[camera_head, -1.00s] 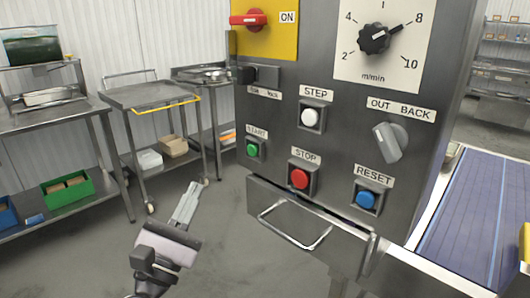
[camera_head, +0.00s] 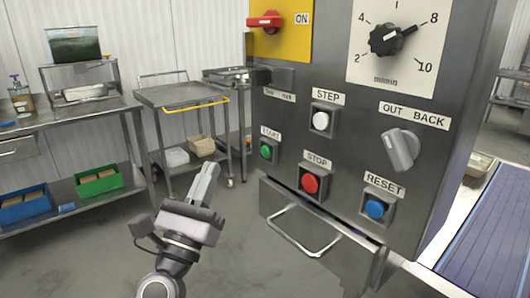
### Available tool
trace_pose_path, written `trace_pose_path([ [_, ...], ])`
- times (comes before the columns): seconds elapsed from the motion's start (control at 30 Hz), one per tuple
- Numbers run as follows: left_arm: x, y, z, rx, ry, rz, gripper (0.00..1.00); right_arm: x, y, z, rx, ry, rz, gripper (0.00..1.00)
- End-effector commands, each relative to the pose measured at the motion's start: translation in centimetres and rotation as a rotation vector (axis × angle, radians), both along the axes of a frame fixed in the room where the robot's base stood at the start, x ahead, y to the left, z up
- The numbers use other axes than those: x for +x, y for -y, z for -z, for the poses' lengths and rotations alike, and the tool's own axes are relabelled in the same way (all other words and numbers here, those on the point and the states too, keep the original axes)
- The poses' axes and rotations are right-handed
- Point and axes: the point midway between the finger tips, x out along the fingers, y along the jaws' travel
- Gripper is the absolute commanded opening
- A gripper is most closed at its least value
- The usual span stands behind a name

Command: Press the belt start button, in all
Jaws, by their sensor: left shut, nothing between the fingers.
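The green start button (camera_head: 265,151) sits under the START label on the left side of the grey control panel (camera_head: 290,180). My left gripper (camera_head: 205,176) is shut and empty, pointing up, to the left of and a little below the start button, apart from the panel. The red stop button (camera_head: 309,184) is to the right of and below the start button. My right gripper is not in view.
The panel also carries a white step button (camera_head: 320,121), a blue reset button (camera_head: 375,208), an out/back knob (camera_head: 401,149), a speed dial (camera_head: 386,40) and a red switch (camera_head: 264,21). A metal handle (camera_head: 300,235) juts out below. A blue belt (camera_head: 480,245) runs at the right.

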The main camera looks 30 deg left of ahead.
Motion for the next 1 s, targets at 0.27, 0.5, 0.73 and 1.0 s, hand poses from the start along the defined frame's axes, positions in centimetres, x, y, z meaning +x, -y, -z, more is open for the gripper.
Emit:
trace_pose_path([
  [0.27, 2.7, 1.1, -0.2, 0.000, 0.003, -0.001, 0.00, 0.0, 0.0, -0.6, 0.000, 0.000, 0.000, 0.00],
  [0.5, 5.8, 2.4, -0.1, 0.000, 0.002, 0.000, 0.00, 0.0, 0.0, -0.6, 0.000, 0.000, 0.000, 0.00],
  [0.73, 7.6, 3.1, 0.0, 0.000, 0.000, -0.001, 0.00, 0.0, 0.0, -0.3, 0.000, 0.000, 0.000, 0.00],
  [1.0, 8.0, 3.4, 0.0, 0.002, 0.000, 0.000, 0.00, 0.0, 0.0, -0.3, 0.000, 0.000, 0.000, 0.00],
])
